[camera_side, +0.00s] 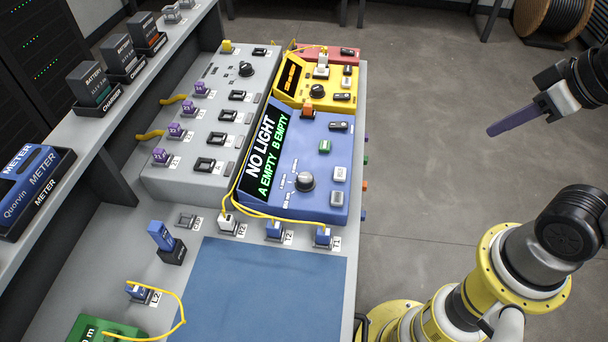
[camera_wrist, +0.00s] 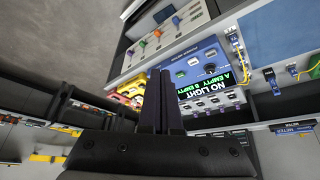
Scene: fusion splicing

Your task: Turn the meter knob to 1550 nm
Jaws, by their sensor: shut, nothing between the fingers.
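A blue instrument (camera_side: 272,185) on the bench has a black knob (camera_side: 305,181) and a screen (camera_side: 262,150) reading "NO LIGHT A EMPTY B EMPTY". The knob also shows in the wrist view (camera_wrist: 210,69); its marks are too small to read. A yellow instrument (camera_side: 288,98) behind it has another black knob (camera_side: 317,91). A blue box labelled METER (camera_side: 25,185) sits in a holder at the left. My gripper (camera_side: 490,132) is shut and empty, right of the bench and well apart from the knobs. Its dark fingers (camera_wrist: 160,72) also show in the wrist view.
A grey panel (camera_side: 190,125) with purple plugs and a third knob stands left of the blue instrument. Yellow fibres loop to plugs in front of it. A blue mat (camera_side: 270,290) lies on the bench. The shelf holds chargers (camera_side: 95,85). Open floor lies right of the bench.

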